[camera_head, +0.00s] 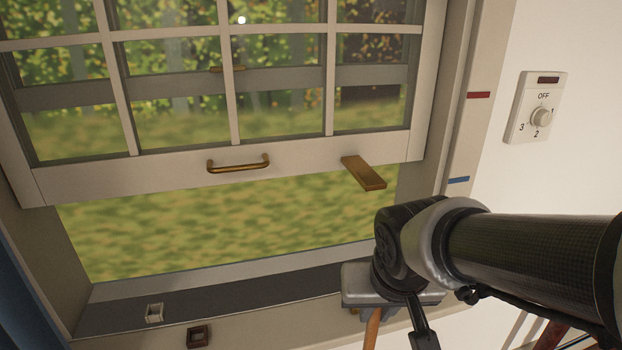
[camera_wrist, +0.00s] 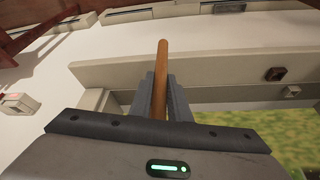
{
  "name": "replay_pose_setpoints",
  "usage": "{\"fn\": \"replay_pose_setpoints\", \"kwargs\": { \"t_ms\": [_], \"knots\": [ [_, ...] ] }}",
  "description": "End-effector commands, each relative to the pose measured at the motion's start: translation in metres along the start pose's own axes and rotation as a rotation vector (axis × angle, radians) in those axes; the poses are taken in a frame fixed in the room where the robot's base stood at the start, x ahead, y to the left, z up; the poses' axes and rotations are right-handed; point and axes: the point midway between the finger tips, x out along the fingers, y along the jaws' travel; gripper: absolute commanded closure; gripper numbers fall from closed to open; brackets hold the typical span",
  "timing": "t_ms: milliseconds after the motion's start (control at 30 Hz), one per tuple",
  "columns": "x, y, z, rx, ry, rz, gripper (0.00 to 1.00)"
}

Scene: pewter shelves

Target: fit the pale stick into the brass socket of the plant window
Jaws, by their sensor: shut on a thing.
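My gripper (camera_head: 374,312) is shut on an orange-brown wooden stick (camera_head: 372,330), which looks darker than pale. In the wrist view the stick (camera_wrist: 162,65) juts out from between the fingers (camera_wrist: 160,92), and its far end is free. A small brown, brass-like square socket (camera_head: 199,335) sits on the front ledge at lower left. It also shows at the right of the wrist view (camera_wrist: 275,74), apart from the stick. The window sash (camera_head: 130,178) is raised, with a gap below it. In the head view the stick's lower end is cut off.
A pale square socket (camera_head: 154,312) lies on the dark sill strip (camera_head: 250,297), behind the brown one. A brass handle (camera_head: 238,165) and a jutting brass piece (camera_head: 364,173) are on the sash's bottom rail. A dial (camera_head: 541,117) is on the right wall. The sill between gripper and sockets is clear.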

Motion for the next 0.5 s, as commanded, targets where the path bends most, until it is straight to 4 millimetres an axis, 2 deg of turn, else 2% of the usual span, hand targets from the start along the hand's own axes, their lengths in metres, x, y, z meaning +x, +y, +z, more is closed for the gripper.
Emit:
{"fn": "replay_pose_setpoints", "kwargs": {
  "t_ms": [100, 233, 267, 300, 500],
  "knots": [
    [-0.003, 0.001, -0.021, 0.001, -0.010, 0.002, 1.00],
    [0.004, 0.001, -0.036, 0.001, -0.010, 0.002, 1.00],
    [0.008, 0.001, -0.040, 0.001, -0.009, 0.001, 1.00],
    [0.023, 0.000, -0.049, 0.001, -0.004, 0.001, 1.00],
    [0.042, 0.000, -0.097, 0.001, -0.001, 0.001, 1.00]
  ]
}}
